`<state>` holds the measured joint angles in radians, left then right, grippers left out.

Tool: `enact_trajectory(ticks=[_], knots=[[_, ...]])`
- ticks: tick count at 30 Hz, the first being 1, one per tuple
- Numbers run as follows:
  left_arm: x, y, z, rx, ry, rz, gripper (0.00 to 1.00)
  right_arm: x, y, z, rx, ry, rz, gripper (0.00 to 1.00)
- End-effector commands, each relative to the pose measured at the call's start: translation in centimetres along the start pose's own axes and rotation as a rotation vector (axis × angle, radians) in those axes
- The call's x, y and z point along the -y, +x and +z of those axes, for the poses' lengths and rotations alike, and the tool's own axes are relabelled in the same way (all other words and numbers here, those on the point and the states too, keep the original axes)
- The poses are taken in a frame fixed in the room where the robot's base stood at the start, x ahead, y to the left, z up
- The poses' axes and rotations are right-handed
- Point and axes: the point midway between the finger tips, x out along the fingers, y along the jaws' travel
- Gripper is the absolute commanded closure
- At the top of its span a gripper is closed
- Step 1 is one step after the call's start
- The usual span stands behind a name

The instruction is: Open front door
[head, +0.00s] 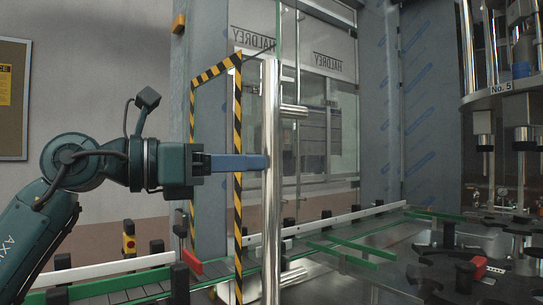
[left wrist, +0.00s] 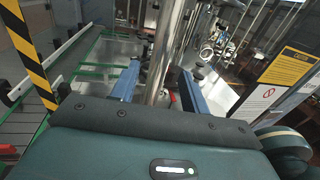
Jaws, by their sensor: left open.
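The front door is clear glass and its outline is hard to make out. Its long vertical steel bar handle (head: 271,225) stands at the middle of the head view, with a short mount (head: 293,111) on its right. My left gripper (head: 266,162) reaches in from the left, level, with its blue fingers at the bar. In the left wrist view, the handle (left wrist: 161,55) stands between the two spread fingers of my left gripper (left wrist: 158,70), with gaps on both sides. The fingers are open around it, not clamped. My right gripper is in neither view.
A yellow-black striped frame (head: 238,190) stands just behind my left gripper. A conveyor with a green rail (head: 110,281) runs low across the scene. Filler machinery (head: 500,95) fills the right side. A caution sign (left wrist: 297,66) shows in the left wrist view.

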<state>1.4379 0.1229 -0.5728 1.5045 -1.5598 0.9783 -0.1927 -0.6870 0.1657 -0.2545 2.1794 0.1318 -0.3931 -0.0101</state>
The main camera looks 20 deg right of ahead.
Motion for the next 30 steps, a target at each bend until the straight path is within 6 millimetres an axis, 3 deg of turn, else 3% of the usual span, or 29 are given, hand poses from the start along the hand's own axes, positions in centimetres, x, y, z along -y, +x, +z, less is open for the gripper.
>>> enact_trajectory(ticks=[3,9,21,30], knots=[[0.1,2.4,0.2,0.000,-0.001,-0.004,0.54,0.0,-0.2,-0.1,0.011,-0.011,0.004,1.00],[0.0,4.8,0.1,0.001,-0.001,-0.001,0.54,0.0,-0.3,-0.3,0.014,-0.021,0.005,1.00],[0.0,5.5,0.0,0.000,0.000,0.000,0.54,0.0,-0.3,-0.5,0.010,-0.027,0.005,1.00],[0.0,5.5,0.0,0.001,0.000,0.000,0.79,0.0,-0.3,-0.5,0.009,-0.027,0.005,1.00]])
